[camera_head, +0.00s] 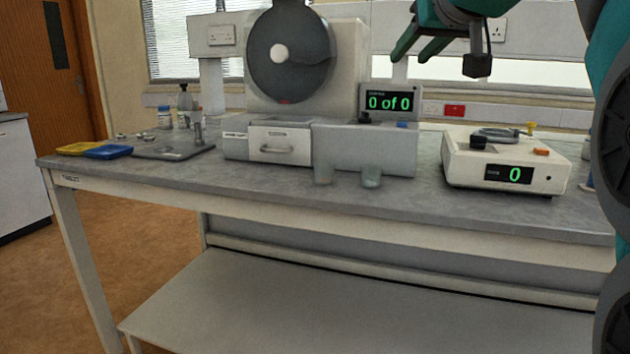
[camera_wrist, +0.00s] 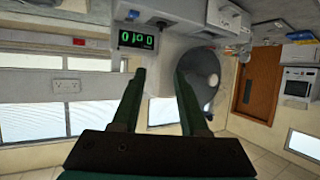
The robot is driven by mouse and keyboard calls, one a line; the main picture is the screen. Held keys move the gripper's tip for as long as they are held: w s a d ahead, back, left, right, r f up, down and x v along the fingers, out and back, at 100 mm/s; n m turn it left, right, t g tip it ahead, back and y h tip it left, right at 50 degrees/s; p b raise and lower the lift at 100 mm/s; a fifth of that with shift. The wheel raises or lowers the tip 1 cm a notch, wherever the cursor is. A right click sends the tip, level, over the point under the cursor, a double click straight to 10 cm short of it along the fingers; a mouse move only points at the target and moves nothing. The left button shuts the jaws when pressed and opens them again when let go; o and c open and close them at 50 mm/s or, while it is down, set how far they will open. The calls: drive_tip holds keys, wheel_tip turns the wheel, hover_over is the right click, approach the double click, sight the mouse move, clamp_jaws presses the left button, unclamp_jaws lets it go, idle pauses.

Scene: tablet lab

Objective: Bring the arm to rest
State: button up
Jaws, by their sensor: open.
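My gripper (camera_head: 420,47) hangs in the air at the upper right of the head view, above the bench and to the right of the large machine. Its green fingers also show in the wrist view (camera_wrist: 158,90), spread apart with nothing between them. My arm runs down the right edge of the head view.
A grey bench (camera_head: 400,200) carries a machine with a dark disc (camera_head: 290,55), a display reading "0 of 0" (camera_head: 390,102) and a white device reading "0" (camera_head: 505,165). Yellow (camera_head: 80,148) and blue (camera_head: 108,152) trays lie left.

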drive_tip(key=s+f+m+g+b, duration=0.1)
drive_tip(key=s+f+g, duration=0.25)
drive_tip(key=f, duration=0.85)
drive_tip(key=s+f+g+b, duration=0.15)
drive_tip(key=s+f, duration=0.25)
drive_tip(key=f, duration=0.7)
drive_tip(key=s+f+m+g+b, duration=0.1)
drive_tip(key=s+f+g, duration=0.2)
drive_tip(key=f, duration=0.9)
drive_tip(key=s+f+g+h+b, duration=0.1)
drive_tip(key=s+f+g, duration=0.6)
drive_tip(key=s+f, duration=1.5)
drive_tip(key=shift+s+f+n+h+b, duration=0.35)
drive_tip(key=shift+s+n+b, duration=0.1)
drive_tip(key=shift+s, duration=0.3)
drive_tip(key=shift+a, duration=0.1)
